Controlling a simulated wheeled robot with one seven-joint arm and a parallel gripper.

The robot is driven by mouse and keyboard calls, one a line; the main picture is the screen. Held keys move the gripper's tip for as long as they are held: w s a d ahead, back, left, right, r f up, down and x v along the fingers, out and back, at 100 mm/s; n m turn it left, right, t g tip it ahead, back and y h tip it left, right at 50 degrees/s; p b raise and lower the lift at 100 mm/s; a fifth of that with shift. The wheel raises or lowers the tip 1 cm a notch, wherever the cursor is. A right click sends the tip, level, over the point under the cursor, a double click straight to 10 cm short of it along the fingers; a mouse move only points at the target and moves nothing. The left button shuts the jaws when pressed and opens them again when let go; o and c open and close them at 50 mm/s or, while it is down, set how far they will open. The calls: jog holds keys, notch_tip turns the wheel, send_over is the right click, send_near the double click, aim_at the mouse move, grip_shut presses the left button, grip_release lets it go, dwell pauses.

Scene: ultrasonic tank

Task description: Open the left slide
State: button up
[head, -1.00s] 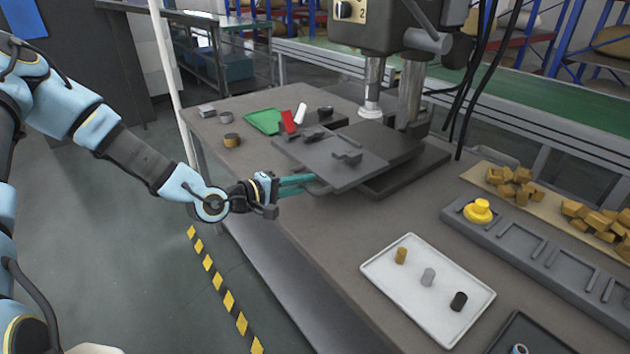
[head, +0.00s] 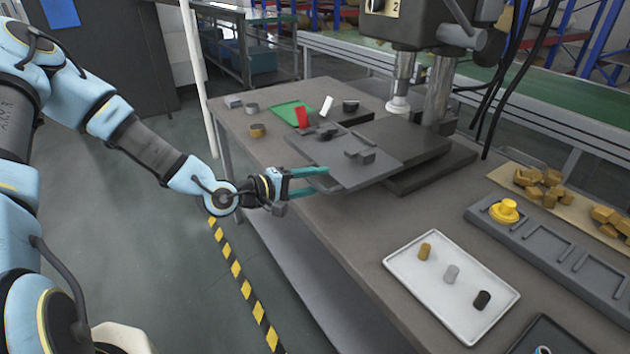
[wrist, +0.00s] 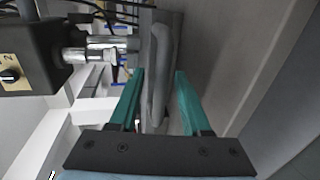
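The left slide appears to be the dark grey plate (head: 335,158) at the left front of the press base, sticking out towards the table's front edge. In the wrist view the grey bar handle (wrist: 160,75) runs between the two fingers (wrist: 158,82). The fingers are spread, with a clear gap on the right finger's side. The handle is mostly hidden by the fingers in the head view.
The press column (head: 438,100) and spindle stand behind the plate. A green sheet (head: 290,114), a red block (head: 302,117) and small parts lie to the left. A white tray (head: 400,275) with three cylinders and a grey rack (head: 560,250) are at right.

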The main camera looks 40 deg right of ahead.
jog(key=shift+a, duration=0.1)
jog(key=b+v, duration=0.2)
jog(key=v, duration=0.8)
jog(key=shift+a, duration=0.3)
jog(key=shift+r, duration=0.1)
jog(key=w+a+f+m+t+y, duration=0.1)
jog(key=w+a+f+t+y, duration=0.1)
jog(key=w+a+f+y, duration=0.45)
jog(key=w+a+f+m+t+y, duration=0.1)
jog(key=a+y, duration=0.3)
jog(key=a, duration=0.6)
jog(key=s+a+r+y, duration=0.2)
jog(key=a+r, duration=0.4)
jog(key=a, duration=0.2)
jog(key=s+a+r+n+y, duration=0.1)
jog(key=s+a+r+y, duration=0.1)
jog(key=a+r, duration=0.4)
jog(key=shift+s+a+r+g+y, duration=0.15)
jog(key=shift+s+a+g+y, duration=0.25)
jog(key=shift+a, duration=0.65)
